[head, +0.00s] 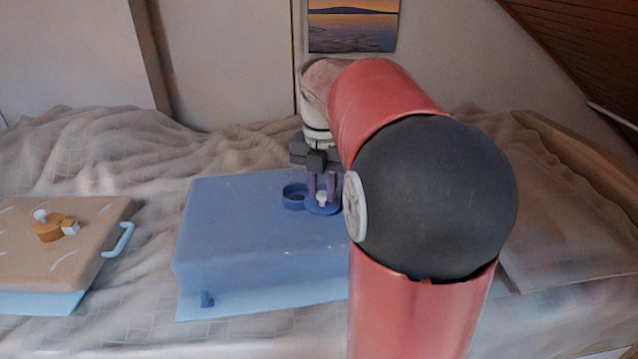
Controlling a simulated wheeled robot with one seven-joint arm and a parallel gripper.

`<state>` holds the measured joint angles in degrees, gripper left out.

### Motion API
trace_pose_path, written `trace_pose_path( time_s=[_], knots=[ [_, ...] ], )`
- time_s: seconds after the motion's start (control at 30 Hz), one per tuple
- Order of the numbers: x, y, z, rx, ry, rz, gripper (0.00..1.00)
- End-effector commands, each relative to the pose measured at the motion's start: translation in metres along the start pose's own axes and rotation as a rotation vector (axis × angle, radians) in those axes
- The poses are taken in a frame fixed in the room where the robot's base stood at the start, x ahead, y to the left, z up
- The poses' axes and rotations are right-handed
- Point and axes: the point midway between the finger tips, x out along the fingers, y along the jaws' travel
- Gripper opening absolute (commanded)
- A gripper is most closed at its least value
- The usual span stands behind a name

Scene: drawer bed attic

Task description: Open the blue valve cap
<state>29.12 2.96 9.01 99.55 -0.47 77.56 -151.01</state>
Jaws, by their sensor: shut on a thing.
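The blue valve (294,197) sits on top of a large blue box (240,225). Its round neck shows as a dark, uncovered ring. My gripper (322,189) points down from above, with one finger on each side of the knob, shut on the cap. I cannot tell whether the cap rests on the box or is slightly raised. My arm hides the right part of the box.
An orange box (75,245) with a light blue handle (121,240), an orange disc (48,230) and small white parts stands at the left. Both boxes lie on a rumpled bed (130,165). A sloping wooden ceiling is at the upper right.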

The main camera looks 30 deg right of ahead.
Motion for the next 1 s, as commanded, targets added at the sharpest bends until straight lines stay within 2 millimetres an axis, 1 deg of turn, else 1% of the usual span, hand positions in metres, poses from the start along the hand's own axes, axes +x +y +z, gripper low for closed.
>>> trace_pose_path(
  time_s=[0.53, 0.57, 0.7, 0.73, 1.0],
  knots=[
    [-0.0001, -0.0009, 0.0005, -0.023, -0.001, 0.001, 0.0],
    [-0.0001, -0.0009, 0.0005, -0.023, -0.001, 0.001, 0.25],
    [-0.0001, -0.001, 0.0005, -0.023, -0.001, 0.001, 0.43],
    [-0.0001, -0.001, 0.0006, -0.023, -0.001, 0.001, 0.45],
    [-0.0015, -0.0011, 0.0007, -0.022, -0.001, 0.001, 0.45]
  ],
)
